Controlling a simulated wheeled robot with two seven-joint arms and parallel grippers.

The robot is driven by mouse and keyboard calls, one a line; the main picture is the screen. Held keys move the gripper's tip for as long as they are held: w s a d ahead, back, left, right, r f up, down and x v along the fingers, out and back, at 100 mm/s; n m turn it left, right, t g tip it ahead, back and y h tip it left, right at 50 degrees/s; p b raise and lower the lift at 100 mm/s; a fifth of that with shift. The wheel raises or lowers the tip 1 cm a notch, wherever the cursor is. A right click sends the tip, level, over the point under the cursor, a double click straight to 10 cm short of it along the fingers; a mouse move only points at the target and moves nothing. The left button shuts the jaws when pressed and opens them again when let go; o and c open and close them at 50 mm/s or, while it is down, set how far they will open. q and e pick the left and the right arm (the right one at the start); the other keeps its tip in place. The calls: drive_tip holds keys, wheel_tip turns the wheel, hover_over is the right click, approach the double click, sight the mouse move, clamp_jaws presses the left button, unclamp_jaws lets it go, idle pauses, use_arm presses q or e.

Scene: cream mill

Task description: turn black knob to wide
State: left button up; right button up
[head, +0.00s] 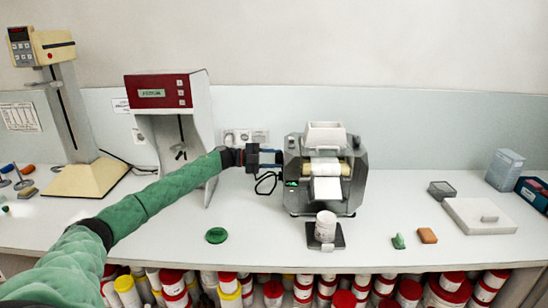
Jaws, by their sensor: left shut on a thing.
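The cream mill (297,198) stands on the bench right of centre, a grey machine with pale rollers and a white hopper on top. My left gripper (279,158) reaches in from the left at the mill's upper left side. It is shut on what appears to be the black knob there; the jaws hide the knob, and its setting cannot be read. My right gripper is not in view.
A white jar (325,226) stands on a dark plate before the mill. A green lid (216,235) lies front left. A red-and-white instrument (165,92) stands behind my left arm.

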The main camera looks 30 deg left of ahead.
use_arm(q)
drive_tip(key=shift+a+r+n, duration=0.1)
drive_tip(key=shift+n, duration=0.3)
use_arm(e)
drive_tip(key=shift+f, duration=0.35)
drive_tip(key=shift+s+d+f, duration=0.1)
use_arm(q)
drive_tip(key=o, duration=1)
drive_tip(key=shift+w, duration=0.1)
drive_tip(key=shift+b+v, duration=1.65)
drive_tip(key=shift+v, duration=2.3)
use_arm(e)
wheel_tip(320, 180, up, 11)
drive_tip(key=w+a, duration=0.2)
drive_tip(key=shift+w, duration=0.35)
use_arm(q)
drive_tip(key=shift+f, duration=0.2)
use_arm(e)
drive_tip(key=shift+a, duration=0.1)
